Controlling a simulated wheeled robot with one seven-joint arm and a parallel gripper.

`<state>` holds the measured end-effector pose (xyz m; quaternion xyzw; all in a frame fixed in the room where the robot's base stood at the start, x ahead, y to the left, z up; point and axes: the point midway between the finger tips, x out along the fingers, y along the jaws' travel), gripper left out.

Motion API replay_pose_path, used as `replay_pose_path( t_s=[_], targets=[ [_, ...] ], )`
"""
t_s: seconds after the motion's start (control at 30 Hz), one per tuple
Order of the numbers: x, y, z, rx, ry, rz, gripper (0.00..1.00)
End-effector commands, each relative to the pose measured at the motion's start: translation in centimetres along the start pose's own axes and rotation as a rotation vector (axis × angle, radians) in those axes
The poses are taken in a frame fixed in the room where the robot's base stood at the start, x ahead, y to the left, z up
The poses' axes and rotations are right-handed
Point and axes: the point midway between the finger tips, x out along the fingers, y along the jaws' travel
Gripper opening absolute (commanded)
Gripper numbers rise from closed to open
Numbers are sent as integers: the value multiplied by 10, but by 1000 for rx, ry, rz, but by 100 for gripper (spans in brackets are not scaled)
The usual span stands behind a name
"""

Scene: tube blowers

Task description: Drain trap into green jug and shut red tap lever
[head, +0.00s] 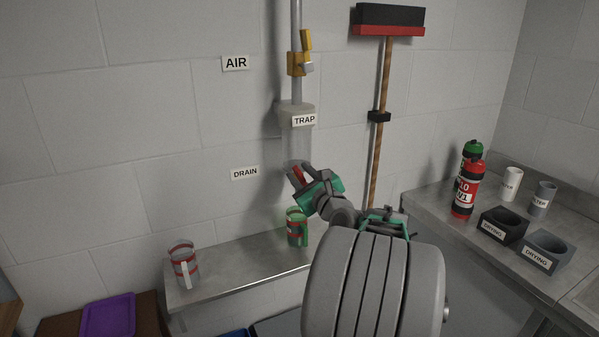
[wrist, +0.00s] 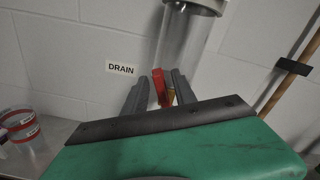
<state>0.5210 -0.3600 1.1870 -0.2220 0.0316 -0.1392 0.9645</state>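The clear trap (head: 296,140) hangs on the wall pipe under its grey cap; whether it holds liquid I cannot tell. The red tap lever (wrist: 160,86) stands roughly upright in the wrist view below the trap (wrist: 186,40), with a bit of brass tap (wrist: 171,96) beside it. My gripper (head: 298,172) is at the lever, its fingers apart on either side; I see no clear grip on it. The green jug (head: 297,228) stands upright on the metal shelf below my gripper, partly hidden by it in neither view's lever area; its contents are unclear.
A red-banded jug (head: 184,266) stands at the shelf's left end. A yellow-handled valve (head: 300,62) is on the pipe above. A squeegee (head: 384,110) hangs to the right. Bottles, cups and drying holders (head: 503,225) stand on the right counter (head: 430,205).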

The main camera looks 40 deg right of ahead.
Motion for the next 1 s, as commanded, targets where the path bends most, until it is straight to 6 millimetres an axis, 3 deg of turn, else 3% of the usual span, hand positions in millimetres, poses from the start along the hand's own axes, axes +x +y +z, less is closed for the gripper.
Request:
replay_pose_path(
  t_s=[0.27, 0.7, 1.0],
  targets=[
    [5, 0, 0, -1, 1, 0, 33],
    [5, 1, 0, -1, 1, 1, 0],
    [5, 1, 0, -1, 1, 1, 0]
  ],
)
